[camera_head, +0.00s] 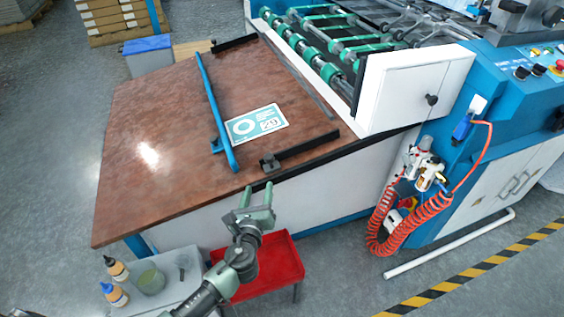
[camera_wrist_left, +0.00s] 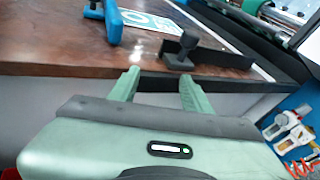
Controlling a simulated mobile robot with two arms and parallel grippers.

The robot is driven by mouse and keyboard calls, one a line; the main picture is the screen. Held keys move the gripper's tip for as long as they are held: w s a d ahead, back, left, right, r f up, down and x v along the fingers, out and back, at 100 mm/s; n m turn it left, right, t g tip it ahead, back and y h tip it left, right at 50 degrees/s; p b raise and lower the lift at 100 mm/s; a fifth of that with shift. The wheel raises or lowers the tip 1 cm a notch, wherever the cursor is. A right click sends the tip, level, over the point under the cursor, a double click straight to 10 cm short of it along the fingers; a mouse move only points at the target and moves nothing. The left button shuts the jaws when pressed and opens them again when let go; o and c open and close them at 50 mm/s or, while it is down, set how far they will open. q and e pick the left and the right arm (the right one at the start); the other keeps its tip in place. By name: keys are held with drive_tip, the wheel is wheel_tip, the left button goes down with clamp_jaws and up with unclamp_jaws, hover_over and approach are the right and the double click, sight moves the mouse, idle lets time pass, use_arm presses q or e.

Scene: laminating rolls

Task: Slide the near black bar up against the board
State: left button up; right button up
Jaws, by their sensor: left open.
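The near black bar (camera_head: 306,149) lies on the brown tabletop (camera_head: 150,110) along its near right edge, with a dark knob at its left end. The board (camera_head: 256,123), a white and teal printed sheet, lies flat beyond it, with a gap of tabletop between them. In the left wrist view the bar (camera_wrist_left: 222,58) and its knob stand just past my fingertips, and the board (camera_wrist_left: 158,20) shows partly behind. My left gripper (camera_head: 258,195) is open and empty, in front of the table's near edge, short of the knob; it also shows in the wrist view (camera_wrist_left: 160,76).
A blue bar (camera_head: 213,108) lies left of the board. A far black bar (camera_head: 235,43) is at the table's back. The white machine panel (camera_head: 405,88) rises at the right. A red tray (camera_head: 268,268) and a grey cart with bottles (camera_head: 115,293) stand below the near edge.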

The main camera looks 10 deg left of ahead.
sight(268, 161)
use_arm(q)
drive_tip(key=r+m, duration=0.1)
drive_tip(key=w+d+r+m+t, duration=0.1)
drive_tip(key=r, duration=0.1)
drive_tip(key=w+r, duration=0.1)
drive_tip(key=r, duration=0.1)
drive_tip(key=shift+w+d+m+t, duration=0.15)
drive_tip(key=shift+d+m+t, duration=0.15)
drive_tip(key=shift+m+t, duration=0.1)
drive_tip(key=w, duration=0.2)
drive_tip(key=w+b, duration=0.1)
drive_tip(key=w, duration=0.3)
drive_tip(key=shift+a, duration=0.35)
drive_tip(key=shift+w+a, duration=0.1)
drive_tip(key=shift+w, duration=0.5)
use_arm(e)
drive_tip(key=shift+w+a+r, duration=0.1)
drive_tip(key=shift+w+r, duration=1.35)
drive_tip(key=shift+r, duration=0.3)
use_arm(q)
clamp_jaws()
